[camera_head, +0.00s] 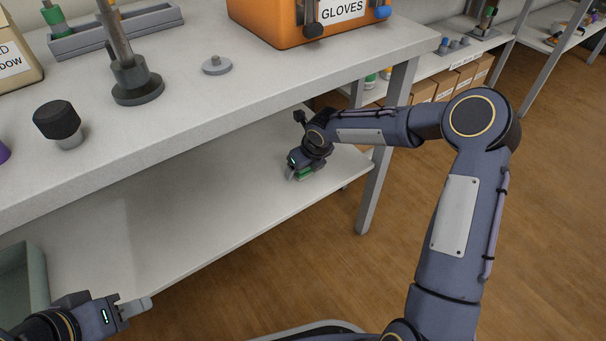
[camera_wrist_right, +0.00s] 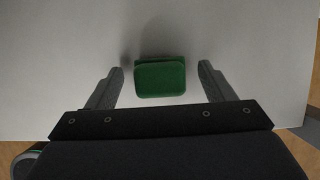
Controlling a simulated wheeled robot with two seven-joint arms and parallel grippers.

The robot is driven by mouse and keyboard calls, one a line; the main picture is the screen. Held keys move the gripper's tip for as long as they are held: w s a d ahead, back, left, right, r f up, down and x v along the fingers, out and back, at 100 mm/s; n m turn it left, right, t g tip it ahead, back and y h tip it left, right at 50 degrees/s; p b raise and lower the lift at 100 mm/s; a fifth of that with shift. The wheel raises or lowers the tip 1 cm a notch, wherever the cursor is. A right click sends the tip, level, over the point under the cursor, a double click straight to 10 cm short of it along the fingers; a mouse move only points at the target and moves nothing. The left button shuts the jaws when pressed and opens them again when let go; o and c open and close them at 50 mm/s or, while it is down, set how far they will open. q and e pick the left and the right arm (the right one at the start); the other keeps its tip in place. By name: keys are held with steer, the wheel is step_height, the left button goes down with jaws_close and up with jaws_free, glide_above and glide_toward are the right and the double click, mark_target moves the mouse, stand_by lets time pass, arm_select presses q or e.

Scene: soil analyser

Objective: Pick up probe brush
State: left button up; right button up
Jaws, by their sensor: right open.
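A green block-like thing, which looks like the probe brush (camera_wrist_right: 160,78), lies on the white lower shelf. In the right wrist view it sits between the two fingers of my right gripper (camera_wrist_right: 160,82), with a gap on each side. My right gripper is open. In the head view my right gripper (camera_head: 301,174) is down at the lower shelf near its right end, and a little green of the brush (camera_head: 306,174) shows under it. My left gripper (camera_head: 140,306) is at the lower left, in front of the shelf; its jaw gap is not clear.
The upper worktop (camera_head: 240,110) overhangs the lower shelf (camera_head: 190,215). A table leg (camera_head: 376,190) stands right of my right gripper. A grey-green bin (camera_head: 38,275) is at the left end of the shelf. The shelf's middle is clear.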

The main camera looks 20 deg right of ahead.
steer(key=shift+w+f, duration=0.15)
steer(key=shift+f, duration=0.25)
arm_select(q)
steer(key=shift+f, duration=0.15)
arm_select(e)
steer(key=shift+r, duration=0.1)
steer(key=c, duration=1.4)
steer(key=shift+o, duration=0.2)
steer(key=shift+r, duration=0.1)
